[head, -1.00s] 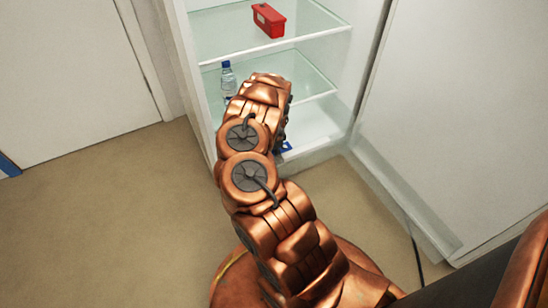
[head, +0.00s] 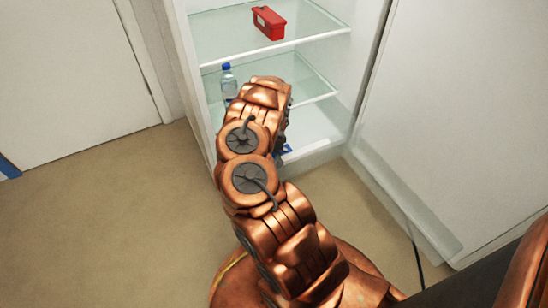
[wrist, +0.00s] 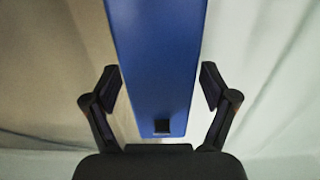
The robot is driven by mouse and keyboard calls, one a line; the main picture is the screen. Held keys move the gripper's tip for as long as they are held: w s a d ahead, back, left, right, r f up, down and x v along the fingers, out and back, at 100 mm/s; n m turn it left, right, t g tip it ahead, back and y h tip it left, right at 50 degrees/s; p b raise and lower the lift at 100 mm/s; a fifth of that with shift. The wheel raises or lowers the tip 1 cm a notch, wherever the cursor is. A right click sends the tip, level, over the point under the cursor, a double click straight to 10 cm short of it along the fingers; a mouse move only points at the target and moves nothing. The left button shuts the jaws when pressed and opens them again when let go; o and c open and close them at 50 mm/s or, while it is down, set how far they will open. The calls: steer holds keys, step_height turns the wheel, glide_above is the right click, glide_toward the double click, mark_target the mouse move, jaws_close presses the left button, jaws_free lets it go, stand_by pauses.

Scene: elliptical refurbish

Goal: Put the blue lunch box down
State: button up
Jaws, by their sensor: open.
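The blue lunch box (wrist: 155,60) fills the middle of the wrist view, between the two fingers of my gripper (wrist: 161,86). The fingers are open, with a gap showing between the right fingertip and the box and a narrower one at the left fingertip. In the head view only a small blue part of the box (head: 287,148) shows, low in the fridge beside my arm. My arm hides the rest of it and my gripper there.
The open fridge (head: 277,42) has glass shelves. A red box (head: 268,22) sits on the upper shelf and a water bottle (head: 228,82) stands on the shelf below. The open fridge door (head: 450,120) is on the right. A closed white door (head: 70,70) is on the left.

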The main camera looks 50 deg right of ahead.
step_height(320, 180, up, 12)
steer(key=p, duration=0.6)
steer(key=shift+r, duration=0.15)
